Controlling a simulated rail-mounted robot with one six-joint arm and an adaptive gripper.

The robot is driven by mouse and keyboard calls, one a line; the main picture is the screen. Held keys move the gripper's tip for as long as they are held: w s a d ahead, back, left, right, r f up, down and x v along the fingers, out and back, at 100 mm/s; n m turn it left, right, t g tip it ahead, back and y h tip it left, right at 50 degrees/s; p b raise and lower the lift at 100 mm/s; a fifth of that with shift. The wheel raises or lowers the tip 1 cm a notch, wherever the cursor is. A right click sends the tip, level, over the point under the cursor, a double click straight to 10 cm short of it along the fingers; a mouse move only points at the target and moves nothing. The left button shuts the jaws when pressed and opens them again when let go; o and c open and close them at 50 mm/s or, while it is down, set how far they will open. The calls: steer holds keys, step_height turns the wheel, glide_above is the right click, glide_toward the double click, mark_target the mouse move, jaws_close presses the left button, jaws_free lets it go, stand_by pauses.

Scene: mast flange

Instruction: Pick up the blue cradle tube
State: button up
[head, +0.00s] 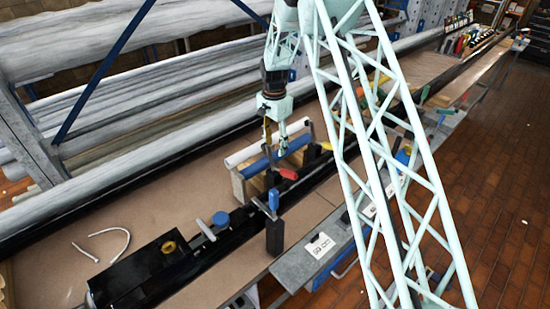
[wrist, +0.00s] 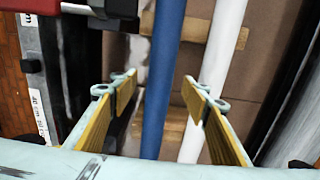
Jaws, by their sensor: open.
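The blue cradle tube (head: 262,164) lies across a wooden cradle (head: 241,187), beside a white tube (head: 258,148). My gripper (head: 280,140) is over the tubes in the head view. No contact with the blue tube shows.
A clamp with a blue handle (head: 273,200) and a red-handled one (head: 287,174) stand near the cradle. A black box (head: 150,275) and a white curved hose (head: 105,245) lie on the bench at left. Large pipes (head: 130,80) rest on racks behind.

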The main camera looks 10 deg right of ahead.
mark_target(275, 153)
steer(key=shift+f+p, duration=0.4)
steer(key=shift+f, duration=2)
steer(key=shift+c, duration=0.9)
steer(key=c, duration=1)
steer(key=shift+o, duration=0.2)
steer(key=shift+r, duration=0.1)
step_height(275, 153, up, 18)
steer(key=b, duration=0.1)
steer(key=shift+s+b, duration=0.1)
steer(key=shift+b, duration=0.2)
